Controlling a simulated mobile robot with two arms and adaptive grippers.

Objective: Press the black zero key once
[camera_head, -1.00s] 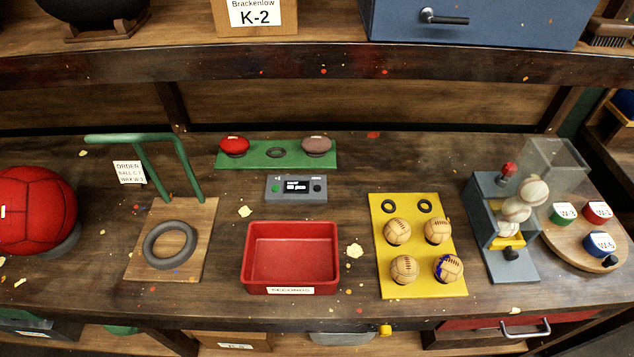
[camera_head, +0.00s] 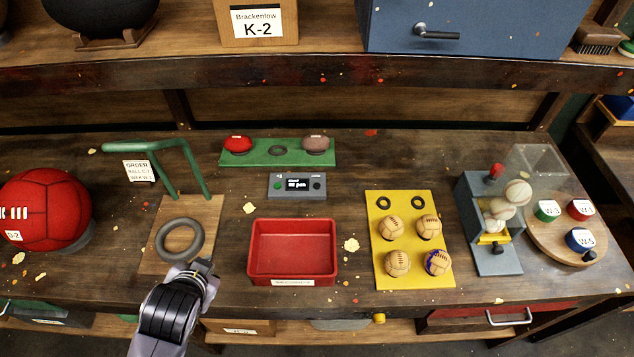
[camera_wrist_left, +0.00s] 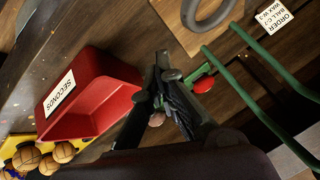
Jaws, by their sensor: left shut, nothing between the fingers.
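The black zero key (camera_head: 318,186) is the dark round button at the right end of a small grey device (camera_head: 297,195). A green button (camera_head: 278,186) is at its left end, with a lit display between them. My left gripper (camera_head: 208,270) is at the front of the bench, between the grey ring and the red tray, well short of the device. In the left wrist view the left gripper's fingers (camera_wrist_left: 162,62) are together and empty. The device cannot be made out there. My right gripper is not in view.
A red tray (camera_head: 252,250) stands in front of the device. A green plate (camera_head: 262,160) with two small balls lies behind it. A green bent-tube frame (camera_head: 165,146) and a grey ring (camera_head: 163,240) are at left, a yellow board (camera_head: 410,270) with balls at right.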

